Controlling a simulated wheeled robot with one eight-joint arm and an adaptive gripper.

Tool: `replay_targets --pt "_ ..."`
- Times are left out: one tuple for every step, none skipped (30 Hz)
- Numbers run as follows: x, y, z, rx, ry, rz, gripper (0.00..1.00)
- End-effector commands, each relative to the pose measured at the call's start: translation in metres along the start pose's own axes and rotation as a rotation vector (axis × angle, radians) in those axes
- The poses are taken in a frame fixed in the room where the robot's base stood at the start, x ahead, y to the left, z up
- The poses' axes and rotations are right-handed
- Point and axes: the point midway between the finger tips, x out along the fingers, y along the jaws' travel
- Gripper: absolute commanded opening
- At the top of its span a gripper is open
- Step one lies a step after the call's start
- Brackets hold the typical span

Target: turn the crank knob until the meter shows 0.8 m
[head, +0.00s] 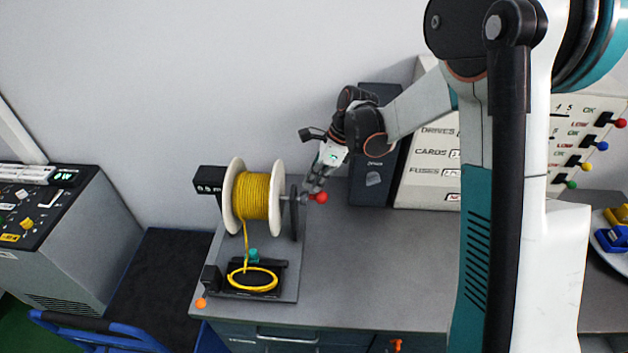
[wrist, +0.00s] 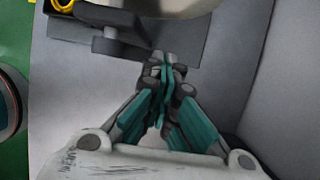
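The red crank knob (head: 321,197) sits on the right side of a spool of yellow cable (head: 257,195) with white flanges. A black meter box (head: 208,181) stands left of the spool; its pale digits are too small to read surely. My gripper (head: 309,188) is beside the knob, its fingers reaching down just left of and above it. In the wrist view my gripper's fingertips (wrist: 166,72) are together, with no red between them. The knob does not show in that view. The spool's pale flange (wrist: 165,6) shows at its top edge.
A yellow cable coil (head: 252,279) lies in front of the spool on the stand's plate. Dark and pale panels (head: 430,170) stand behind on the grey bench (head: 380,265). A console (head: 65,235) and a blue-framed cart (head: 150,285) are at left. Bench space right of the stand is clear.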

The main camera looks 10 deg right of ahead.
Motion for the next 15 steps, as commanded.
replay_targets --pt "0.000 0.000 0.000 0.000 0.000 0.000 0.00" --pt "0.000 0.000 0.000 0.000 0.000 -0.001 0.00" --pt "0.001 0.000 0.000 0.000 0.000 -0.001 0.00" --pt "0.002 0.001 0.000 0.000 0.000 -0.001 0.00" --pt "0.002 0.002 -0.001 0.000 0.000 -0.001 0.00" --pt "0.004 0.003 -0.001 0.000 0.000 -0.001 0.00" --pt "0.005 0.004 -0.002 0.000 0.000 -0.001 0.00" --pt "0.006 0.005 -0.002 -0.001 0.000 -0.002 0.00" --pt "0.007 0.007 -0.003 -0.001 0.000 -0.002 0.00" --pt "0.009 0.009 -0.003 -0.001 0.000 -0.002 0.00" --pt "0.010 0.010 -0.004 -0.001 0.000 -0.002 0.00" --pt "0.011 0.012 -0.004 -0.001 0.000 -0.002 0.00" --pt "0.013 0.013 -0.005 -0.001 0.000 -0.002 0.00" --pt "0.014 0.015 -0.006 -0.001 0.000 -0.002 0.00" --pt "0.015 0.016 -0.006 -0.001 0.000 -0.002 0.00"
